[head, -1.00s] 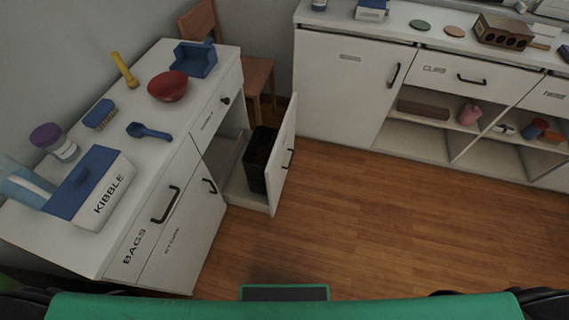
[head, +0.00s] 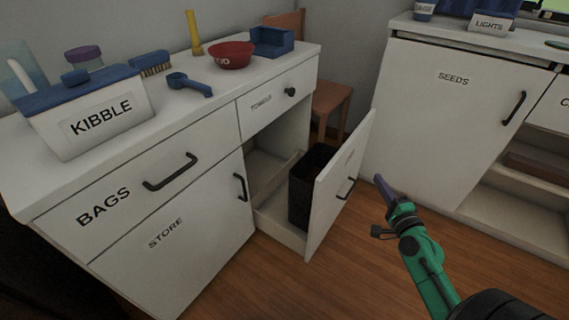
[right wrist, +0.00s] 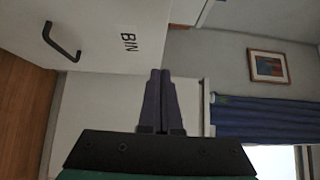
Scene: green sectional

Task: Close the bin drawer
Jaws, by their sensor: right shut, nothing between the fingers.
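The bin drawer (head: 340,187) is pulled out of the left counter, with its white front standing away from the cabinet. A black bin (head: 303,190) stands inside it. The drawer front has a dark handle, and in the right wrist view the front (right wrist: 103,35) shows the label BIN. My right gripper (head: 383,188) is shut and empty. It is to the right of the drawer front in the head view, seemingly apart from it. Its closed fingers (right wrist: 160,95) also show in the right wrist view. My left gripper is not in view.
The left counter (head: 215,85) holds a KIBBLE box (head: 95,115), a red bowl (head: 231,56) and a blue scoop (head: 190,85). A wooden chair (head: 333,100) stands behind the drawer. The SEEDS cabinet (head: 450,120) is on the right. Wooden floor (head: 340,275) is clear in front.

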